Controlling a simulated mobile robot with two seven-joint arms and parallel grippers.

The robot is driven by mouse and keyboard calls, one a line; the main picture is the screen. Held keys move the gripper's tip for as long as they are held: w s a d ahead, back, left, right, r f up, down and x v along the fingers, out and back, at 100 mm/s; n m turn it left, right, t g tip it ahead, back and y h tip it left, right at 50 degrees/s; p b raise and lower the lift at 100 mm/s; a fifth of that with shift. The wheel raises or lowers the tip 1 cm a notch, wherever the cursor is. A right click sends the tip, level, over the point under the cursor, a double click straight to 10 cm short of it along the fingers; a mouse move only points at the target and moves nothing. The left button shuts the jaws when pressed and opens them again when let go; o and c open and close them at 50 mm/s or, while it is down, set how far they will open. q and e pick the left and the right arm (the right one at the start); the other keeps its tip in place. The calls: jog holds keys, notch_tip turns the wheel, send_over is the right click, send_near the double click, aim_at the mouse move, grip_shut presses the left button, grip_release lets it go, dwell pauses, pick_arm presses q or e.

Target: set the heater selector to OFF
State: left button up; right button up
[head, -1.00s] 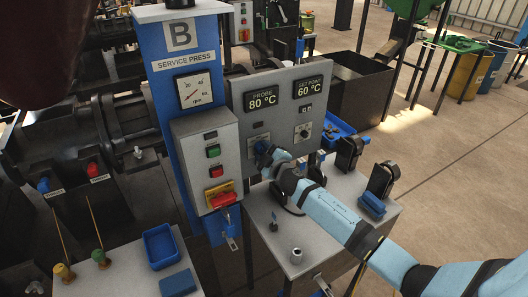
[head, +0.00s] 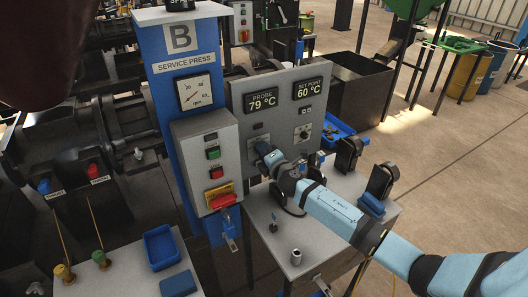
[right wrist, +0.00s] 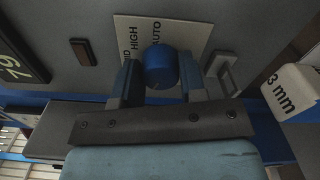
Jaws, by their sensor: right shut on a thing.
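The heater selector is a round blue knob (right wrist: 161,66) on a pale label plate (right wrist: 185,35) on the grey control panel (head: 287,118). In the right wrist view, AUTO, HIGH and a partly hidden word ending in ID are readable beside the knob; OFF is not visible. I cannot tell where the knob points. My right gripper (head: 264,149) is at the panel and largely hides the knob in the head view. In the wrist view its two fingers (right wrist: 158,85) are shut on the knob, one on each side. My left gripper is not in view.
The panel displays show probe 79 °C (head: 263,101) and set point 60 °C (head: 307,89). A second dial (head: 303,133) sits right of the selector. A button box (head: 206,160) stands to the left. A grey table (head: 266,240) with small parts lies below.

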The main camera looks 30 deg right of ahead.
jog(key=shift+n, duration=1.3)
jog(key=o, duration=0.9)
jog(key=s, duration=0.9)
jog(key=s+b, duration=0.1)
jog(key=s, duration=0.3)
jog(key=shift+s+d, duration=0.25)
jog(key=shift+s, duration=0.15)
jog(key=shift+f, duration=0.1)
